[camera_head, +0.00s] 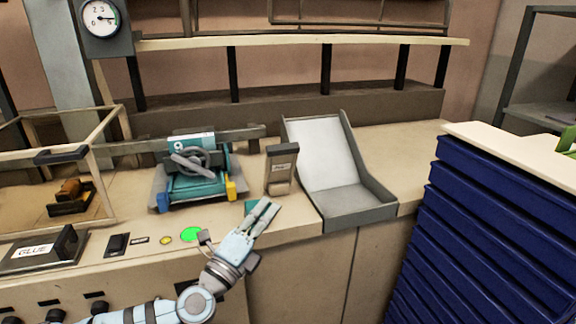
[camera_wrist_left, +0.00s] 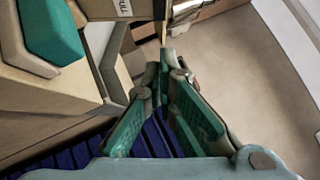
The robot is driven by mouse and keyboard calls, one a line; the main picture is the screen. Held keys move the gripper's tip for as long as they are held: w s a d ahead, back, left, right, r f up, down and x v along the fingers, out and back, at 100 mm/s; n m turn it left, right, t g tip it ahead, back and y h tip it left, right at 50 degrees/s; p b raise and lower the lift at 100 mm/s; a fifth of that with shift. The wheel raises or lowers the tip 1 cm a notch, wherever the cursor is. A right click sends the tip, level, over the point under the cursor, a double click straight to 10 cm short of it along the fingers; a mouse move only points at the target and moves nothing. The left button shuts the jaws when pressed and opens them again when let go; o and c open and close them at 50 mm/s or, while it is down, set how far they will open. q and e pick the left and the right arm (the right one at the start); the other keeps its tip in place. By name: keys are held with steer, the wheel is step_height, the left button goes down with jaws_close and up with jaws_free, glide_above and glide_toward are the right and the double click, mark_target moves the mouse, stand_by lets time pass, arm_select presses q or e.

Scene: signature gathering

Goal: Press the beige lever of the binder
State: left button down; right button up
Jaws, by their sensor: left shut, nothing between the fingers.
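The binder (camera_head: 190,183) looks like the teal machine with a grey base, dark coiled part and yellow and blue front feet on the bench. I cannot make out a beige lever on it for certain. Right of it stands a brownish-beige upright piece (camera_head: 281,170) with a dark top and a label; a labelled brown piece (camera_wrist_left: 110,9) shows at the top of the left wrist view. My left gripper (camera_head: 265,209) is shut and empty, in front of the upright piece and apart from it. Its fingertips (camera_wrist_left: 165,62) meet in the left wrist view. My right gripper is out of view.
A teal block (camera_wrist_left: 50,30) with a beige edge lies close by. A grey chute tray (camera_head: 360,208) stands right, then dark blue drawers (camera_head: 470,220). A green button (camera_head: 191,234), black switch (camera_head: 117,244) and GLUE box (camera_head: 72,246) line the bench front. A framed case (camera_head: 100,147) stands left.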

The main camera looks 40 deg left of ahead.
arm_select(q)
steer(key=r, duration=0.1)
steer(key=p, duration=0.3)
glide_toward(294, 151)
steer(key=w+d, duration=0.2)
steer(key=d, duration=0.1)
steer(key=w+a, duration=0.1)
steer(key=w+a+r, duration=0.1)
steer(key=w+a, duration=0.1)
steer(key=shift+a+p, duration=0.25)
steer(key=shift+p, duration=0.05)
steer(key=shift+r, duration=0.1)
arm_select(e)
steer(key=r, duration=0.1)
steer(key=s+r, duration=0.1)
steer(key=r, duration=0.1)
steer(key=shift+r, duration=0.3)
arm_select(q)
steer(key=shift+s, duration=0.1)
steer(key=shift+r, duration=0.1)
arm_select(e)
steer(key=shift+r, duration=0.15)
